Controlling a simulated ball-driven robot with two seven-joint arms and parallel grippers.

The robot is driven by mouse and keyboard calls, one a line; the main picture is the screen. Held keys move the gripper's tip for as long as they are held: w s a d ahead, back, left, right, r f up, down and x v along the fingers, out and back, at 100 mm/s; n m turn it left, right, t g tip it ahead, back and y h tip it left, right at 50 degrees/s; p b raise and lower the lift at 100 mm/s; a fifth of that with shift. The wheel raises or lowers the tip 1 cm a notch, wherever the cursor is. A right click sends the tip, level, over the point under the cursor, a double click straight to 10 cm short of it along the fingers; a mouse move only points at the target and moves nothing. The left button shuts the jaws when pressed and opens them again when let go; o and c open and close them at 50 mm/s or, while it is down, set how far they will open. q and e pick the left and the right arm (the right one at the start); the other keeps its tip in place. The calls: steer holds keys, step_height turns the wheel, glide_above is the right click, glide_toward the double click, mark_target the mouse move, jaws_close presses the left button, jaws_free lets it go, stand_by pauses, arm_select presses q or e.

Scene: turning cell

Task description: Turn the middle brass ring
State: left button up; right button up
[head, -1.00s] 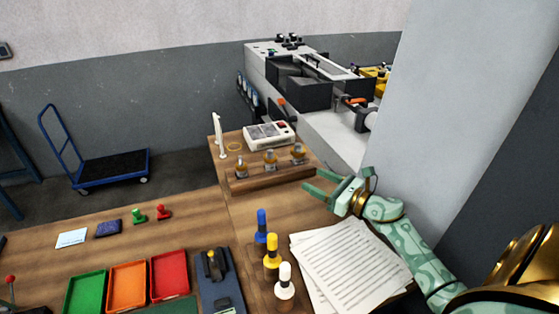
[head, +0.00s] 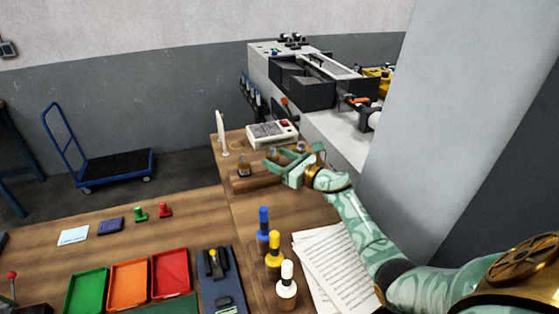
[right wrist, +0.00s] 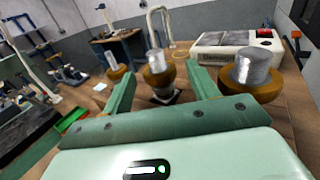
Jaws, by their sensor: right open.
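Three brass rings with silver tops stand in a row on a wooden block (head: 240,184). In the right wrist view the middle brass ring (right wrist: 157,76) is between the two green fingers of my right gripper (right wrist: 160,70), with visible gaps on both sides. The left ring (right wrist: 117,73) is beyond the left finger and the large right ring (right wrist: 262,88) is beside the right finger. In the head view my right gripper (head: 291,157) is open at the block and partly hides the middle and right rings; the left ring (head: 244,167) is clear. My left gripper is not in view.
A white labelled box (head: 272,133) stands behind the rings, near a white upright stand (head: 221,133). Blue, yellow and white-capped bottles (head: 274,255) and papers (head: 325,265) are nearer on the bench.

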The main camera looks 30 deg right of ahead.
steer(key=c, duration=1)
steer(key=shift+s+a+r+m+t+h+p, duration=0.1)
steer(key=shift+a+m+t+h+p, duration=0.1)
steer(key=shift+m+h+p, duration=0.5)
steer(key=shift+a+m+t+h+p, duration=0.15)
steer(key=shift+m+t+h+p, duration=0.2)
steer(key=shift+h, duration=0.65)
steer(key=shift+a+m+h+p, duration=0.15)
steer(key=shift+m+h+p, duration=0.15)
steer(key=shift+m+h, duration=0.75)
steer(key=shift+a+m+g+h, duration=0.15)
steer(key=shift+m+h, duration=0.3)
steer(key=shift+h, duration=0.5)
steer(key=shift+a+m+g+h, duration=0.15)
steer(key=shift+m+h, duration=0.3)
steer(key=shift+h, duration=0.45)
steer(key=shift+m+g+h, duration=0.35)
steer(key=shift+m+h, duration=0.35)
steer(key=shift+h, duration=0.4)
steer(key=shift+m+h, duration=0.3)
steer(key=shift+h, duration=0.1)
